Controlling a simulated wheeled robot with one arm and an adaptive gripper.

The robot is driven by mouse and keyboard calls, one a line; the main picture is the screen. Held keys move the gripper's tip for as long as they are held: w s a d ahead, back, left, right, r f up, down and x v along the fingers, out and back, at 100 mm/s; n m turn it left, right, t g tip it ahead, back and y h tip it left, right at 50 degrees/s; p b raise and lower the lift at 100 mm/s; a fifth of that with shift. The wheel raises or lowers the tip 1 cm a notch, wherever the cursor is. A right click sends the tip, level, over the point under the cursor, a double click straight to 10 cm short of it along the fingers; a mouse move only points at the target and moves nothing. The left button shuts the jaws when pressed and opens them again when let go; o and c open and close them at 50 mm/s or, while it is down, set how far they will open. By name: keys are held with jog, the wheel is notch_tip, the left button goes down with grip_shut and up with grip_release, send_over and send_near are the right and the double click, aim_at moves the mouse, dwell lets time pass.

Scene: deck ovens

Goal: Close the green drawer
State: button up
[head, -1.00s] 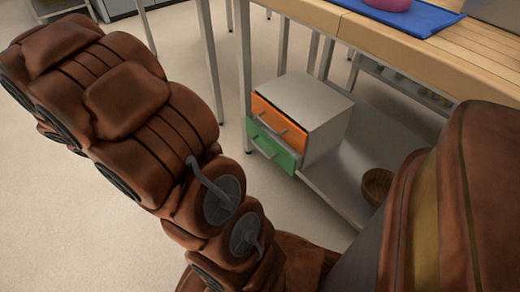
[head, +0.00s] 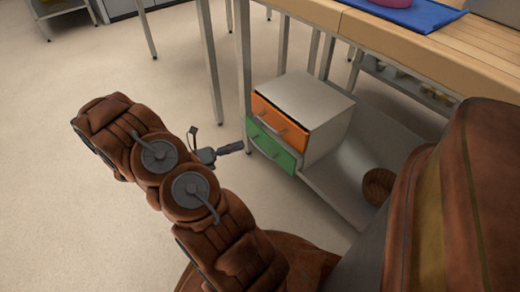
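The green drawer (head: 270,146) is the lower drawer of a small grey cabinet (head: 318,98) on the shelf under the table. Its front sits slightly forward of the orange drawer front (head: 279,123) above it. A thin grey handle crosses the green front. My gripper (head: 234,148) is dark grey and shows at the end of my arm, just left of the green front and pointing towards it. Its fingers are small and seen edge-on, so their opening is unclear. I see nothing held. I cannot tell whether it touches the drawer.
A round brown bowl (head: 378,186) lies on the metal shelf (head: 338,184) to the right. The wooden tabletop (head: 400,46) overhangs the shelf. The floor left of the cabinet is open.

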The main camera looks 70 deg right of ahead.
aim_at(260, 148)
jog(key=d+f+n+t+h, duration=0.2)
jog(key=d+f+n, duration=0.1)
jog(key=f+n, duration=0.3)
jog(key=d+f+n+t+h, duration=0.1)
jog(key=d+f+n+h, duration=0.2)
jog(key=f, duration=0.5)
jog(key=shift+n+y, duration=0.3)
jog(key=shift+n, duration=0.4)
jog(key=shift+b+x, duration=1.75)
jog(key=shift+x, duration=2)
jog(key=shift+w, duration=0.15)
jog(key=shift+c, duration=0.2)
grip_shut()
